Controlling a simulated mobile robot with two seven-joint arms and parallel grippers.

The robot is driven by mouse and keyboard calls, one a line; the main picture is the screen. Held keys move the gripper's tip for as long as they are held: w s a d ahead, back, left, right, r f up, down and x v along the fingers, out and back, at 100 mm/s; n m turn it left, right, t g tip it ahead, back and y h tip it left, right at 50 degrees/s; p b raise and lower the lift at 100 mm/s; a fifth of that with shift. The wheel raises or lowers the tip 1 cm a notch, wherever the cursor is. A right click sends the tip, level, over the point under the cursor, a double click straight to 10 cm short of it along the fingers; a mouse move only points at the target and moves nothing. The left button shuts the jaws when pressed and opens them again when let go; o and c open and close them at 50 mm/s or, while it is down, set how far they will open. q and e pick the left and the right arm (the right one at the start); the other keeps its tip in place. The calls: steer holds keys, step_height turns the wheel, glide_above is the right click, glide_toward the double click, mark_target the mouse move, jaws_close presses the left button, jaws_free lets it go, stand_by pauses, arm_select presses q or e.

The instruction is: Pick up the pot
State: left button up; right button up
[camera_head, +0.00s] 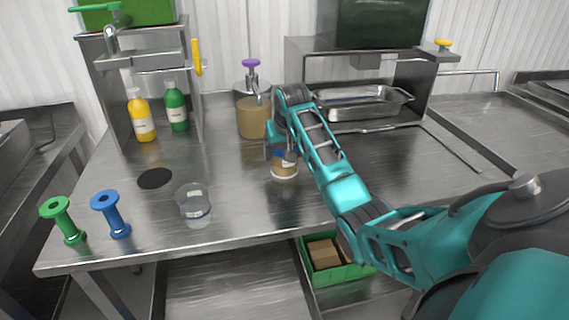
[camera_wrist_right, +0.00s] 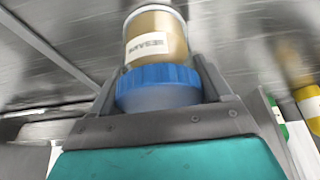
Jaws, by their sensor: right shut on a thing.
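The pot (camera_head: 284,168) is a small clear jar with tan contents, a label and a blue lid. It is upright at the middle of the table, and I cannot tell whether its base touches the surface. My right gripper (camera_head: 284,146) reaches down over it from above, and the arm partly hides its top. In the right wrist view the pot (camera_wrist_right: 156,37) shows its label, and the right gripper (camera_wrist_right: 160,90) is shut with a finger on each side of the blue lid (camera_wrist_right: 158,76). My left gripper is not in view.
A dispenser with a purple knob (camera_head: 253,116) stands just behind the pot. A clear cup (camera_head: 193,204), a blue spool (camera_head: 110,214) and a green spool (camera_head: 63,220) stand at front left. Yellow (camera_head: 142,118) and green (camera_head: 176,108) bottles stand behind. A metal tray (camera_head: 352,110) sits back right.

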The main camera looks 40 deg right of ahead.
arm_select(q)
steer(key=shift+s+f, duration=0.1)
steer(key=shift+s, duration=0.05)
arm_select(e)
steer(key=shift+c, duration=1.2)
steer(key=shift+r, duration=0.15)
